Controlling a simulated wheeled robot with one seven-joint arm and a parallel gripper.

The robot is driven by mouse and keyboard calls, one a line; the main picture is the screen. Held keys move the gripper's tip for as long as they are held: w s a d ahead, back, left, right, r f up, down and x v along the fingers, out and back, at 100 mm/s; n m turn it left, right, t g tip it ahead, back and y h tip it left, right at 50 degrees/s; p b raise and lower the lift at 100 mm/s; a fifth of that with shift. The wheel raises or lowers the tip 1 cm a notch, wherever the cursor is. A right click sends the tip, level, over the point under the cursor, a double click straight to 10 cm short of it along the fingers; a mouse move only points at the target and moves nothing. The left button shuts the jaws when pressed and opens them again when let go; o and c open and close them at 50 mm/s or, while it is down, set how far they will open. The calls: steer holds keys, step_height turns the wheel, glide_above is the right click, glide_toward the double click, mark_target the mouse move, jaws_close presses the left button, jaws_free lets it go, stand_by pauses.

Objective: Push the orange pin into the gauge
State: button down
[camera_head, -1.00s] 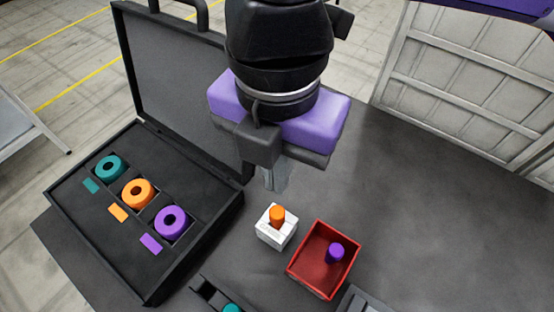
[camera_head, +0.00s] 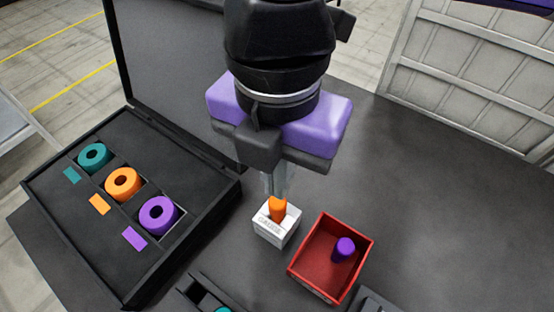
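The orange pin (camera_head: 278,210) stands upright in the top of the white gauge block (camera_head: 270,230), with its upper part showing above the block. My gripper (camera_head: 276,184) points down just above and behind the pin. Its pale fingers look close together, and their tips end near the pin's top. Whether they touch the pin, and whether they are fully shut, I cannot tell.
A red bin (camera_head: 318,278) holding a purple pin (camera_head: 344,248) stands right of the gauge. An open black case (camera_head: 75,245) with teal, orange and purple rings is on the left. A dark tray with a teal piece (camera_head: 222,309) lies at the front. The table's right side is clear.

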steer(key=shift+f+b, duration=0.5)
steer(key=shift+f, duration=0.15)
steer(key=shift+f+b, duration=0.85)
steer(key=shift+b, duration=0.05)
steer(key=shift+r, duration=0.1)
stand_by(0.3)
step_height(320, 180, up, 8)
steer(key=p, duration=0.3)
steer(key=shift+p, duration=0.4)
